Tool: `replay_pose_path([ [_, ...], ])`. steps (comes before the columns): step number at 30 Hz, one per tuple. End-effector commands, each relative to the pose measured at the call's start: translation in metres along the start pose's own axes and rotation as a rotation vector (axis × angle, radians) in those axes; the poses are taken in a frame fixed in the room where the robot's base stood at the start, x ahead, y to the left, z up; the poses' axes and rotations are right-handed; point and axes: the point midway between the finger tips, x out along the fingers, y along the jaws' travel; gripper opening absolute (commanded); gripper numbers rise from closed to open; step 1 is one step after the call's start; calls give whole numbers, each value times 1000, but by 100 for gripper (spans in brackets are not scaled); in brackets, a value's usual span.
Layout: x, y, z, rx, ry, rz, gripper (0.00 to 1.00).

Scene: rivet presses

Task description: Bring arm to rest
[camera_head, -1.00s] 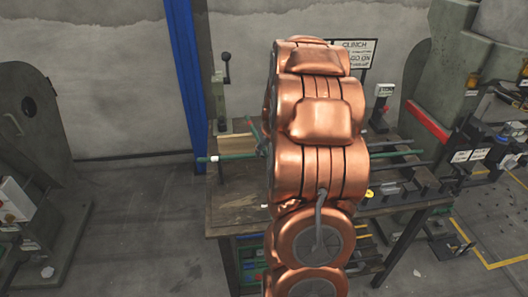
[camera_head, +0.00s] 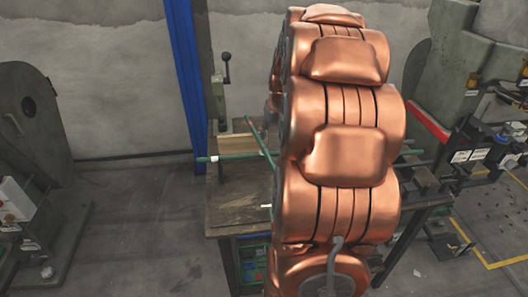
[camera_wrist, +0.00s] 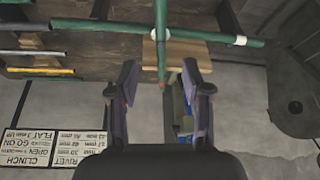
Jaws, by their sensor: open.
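My copper-coloured arm (camera_head: 345,155) stands tall in the middle of the head view and hides much of the workbench behind it. My gripper (camera_wrist: 160,92) shows in the wrist view with its two dark fingers spread apart and nothing between them. A green rod (camera_wrist: 161,40) points toward the gap between the fingertips in that view. It crosses a longer green rod (camera_wrist: 110,28).
A wooden workbench (camera_head: 235,208) stands behind my arm, with green rods (camera_head: 238,156) on it. Grey-green presses stand at the left (camera_head: 35,120) and right (camera_head: 455,75). A blue post (camera_head: 184,70) rises at the wall. Floor is clear left of the bench.

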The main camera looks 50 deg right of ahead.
Motion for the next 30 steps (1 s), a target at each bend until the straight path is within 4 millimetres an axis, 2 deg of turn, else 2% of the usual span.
replay_pose_path([
  [17, -4, 0, 1, 0, -2, -1, 49],
  [20, -6, -7, 3, -8, -8, -6, 49],
  [23, -10, -31, 14, -33, -33, -24, 49],
  [26, -17, -70, 37, -75, -80, -51, 49],
  [30, -32, -126, 82, -143, -161, -85, 49],
])
